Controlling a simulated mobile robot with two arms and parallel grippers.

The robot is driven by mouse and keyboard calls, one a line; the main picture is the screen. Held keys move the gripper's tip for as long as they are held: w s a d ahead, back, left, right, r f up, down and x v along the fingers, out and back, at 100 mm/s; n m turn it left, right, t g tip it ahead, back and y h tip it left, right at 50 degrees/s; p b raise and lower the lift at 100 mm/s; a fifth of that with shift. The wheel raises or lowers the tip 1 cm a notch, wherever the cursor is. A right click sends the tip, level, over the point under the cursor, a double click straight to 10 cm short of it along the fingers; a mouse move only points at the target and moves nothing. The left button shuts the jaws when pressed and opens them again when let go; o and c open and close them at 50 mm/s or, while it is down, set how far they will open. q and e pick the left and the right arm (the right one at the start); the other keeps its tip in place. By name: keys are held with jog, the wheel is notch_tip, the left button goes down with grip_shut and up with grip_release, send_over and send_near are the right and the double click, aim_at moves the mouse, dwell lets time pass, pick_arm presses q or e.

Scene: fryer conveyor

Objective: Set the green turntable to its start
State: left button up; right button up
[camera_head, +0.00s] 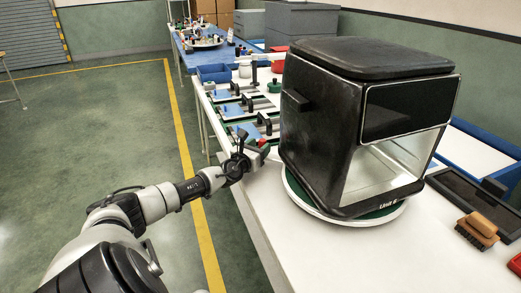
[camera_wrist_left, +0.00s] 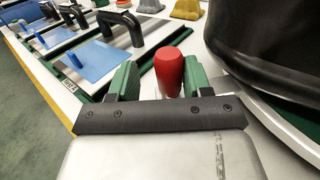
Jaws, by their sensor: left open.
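The green turntable (camera_head: 372,214) has a white rim and lies on the white table under a big black machine with a clear lower window. Its edge also shows in the wrist view (camera_wrist_left: 262,112), right of my gripper. A red upright knob (camera_wrist_left: 169,72) stands between my left gripper's green-padded fingers, closer to the right finger. I cannot tell whether it touches that finger or how it joins the turntable. My left gripper (camera_head: 258,150) is open beside the turntable's left edge. My right gripper is not in view.
The black machine (camera_head: 315,130) hides most of the turntable's top. Several blue-plated fixtures with black handles (camera_head: 237,108) line the table beyond my gripper. A brown brush (camera_head: 480,228) and a black tray (camera_head: 462,192) lie to the right. The table front is clear.

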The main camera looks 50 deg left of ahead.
pick_arm(q)
jog(key=shift+o, duration=1.1)
jog(key=shift+a, duration=0.45)
jog(key=shift+f, duration=0.1)
jog(key=shift+d+f, duration=0.1)
jog(key=shift+d, duration=0.05)
